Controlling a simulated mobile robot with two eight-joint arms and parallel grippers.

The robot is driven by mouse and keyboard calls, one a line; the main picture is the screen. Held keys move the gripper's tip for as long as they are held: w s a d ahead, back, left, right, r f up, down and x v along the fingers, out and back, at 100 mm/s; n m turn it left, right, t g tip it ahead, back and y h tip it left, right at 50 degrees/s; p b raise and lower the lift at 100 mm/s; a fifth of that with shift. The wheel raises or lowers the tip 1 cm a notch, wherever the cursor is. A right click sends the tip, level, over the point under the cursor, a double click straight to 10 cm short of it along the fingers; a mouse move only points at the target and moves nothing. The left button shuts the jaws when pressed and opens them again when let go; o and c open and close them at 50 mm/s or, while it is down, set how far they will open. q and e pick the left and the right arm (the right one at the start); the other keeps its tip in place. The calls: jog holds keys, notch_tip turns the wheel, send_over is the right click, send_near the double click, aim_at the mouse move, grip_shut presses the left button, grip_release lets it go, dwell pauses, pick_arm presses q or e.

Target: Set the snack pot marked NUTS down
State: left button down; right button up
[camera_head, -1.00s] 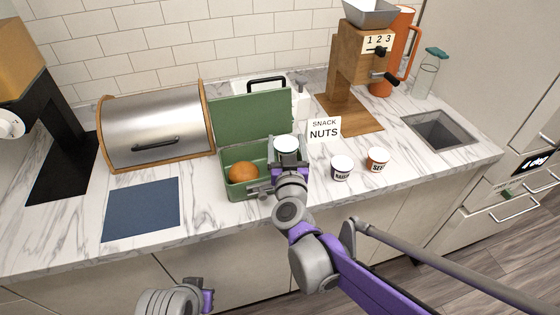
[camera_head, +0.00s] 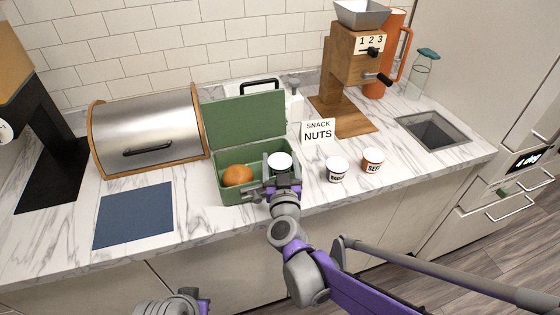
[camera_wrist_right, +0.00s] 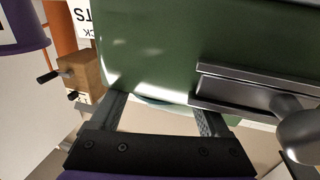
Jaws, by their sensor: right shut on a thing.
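My right gripper (camera_head: 281,180) is shut on a white-lidded snack pot (camera_head: 280,161), in the right half of the open green lunch box (camera_head: 240,199). The pot's label is hidden, and I cannot tell whether its base touches the box floor. The right wrist view shows my right fingers (camera_wrist_right: 165,112) in front of a large green surface (camera_wrist_right: 150,45); the pot is barely visible there. An orange (camera_head: 237,175) sits in the box's left half. A card reading SNACK NUTS (camera_head: 318,131) stands behind and right of the box. My left gripper (camera_head: 180,304) is at the bottom edge, its fingers unclear.
Two labelled pots, one white-lidded (camera_head: 337,170) and one orange-brown marked SEE... (camera_head: 373,161), stand right of the box. A blue mat (camera_head: 134,215) and a bread bin (camera_head: 150,135) lie left. A wooden grinder (camera_head: 350,75) stands behind. Clear marble lies at the right front.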

jog(key=shift+s+f, duration=0.25)
jog(key=o, duration=1.3)
jog(key=shift+c, duration=0.2)
jog(key=shift+r, duration=0.25)
jog(key=shift+w+r+p, duration=0.15)
jog(key=shift+r+p, duration=0.25)
jog(key=shift+p, duration=0.3)
jog(key=s+d+n+y, duration=0.1)
jog(key=s+n+y, duration=0.15)
jog(key=s, duration=0.95)
jog(key=s+d+f+m+g+h, duration=0.3)
jog(key=s+d+f+g, duration=1)
jog(key=s+d, duration=0.3)
jog(key=s+f+b, duration=0.1)
jog(key=s, duration=0.1)
jog(key=shift+s+d+f+h, duration=0.3)
jog(key=shift+d+f+h, duration=0.05)
jog(key=shift+d, duration=0.05)
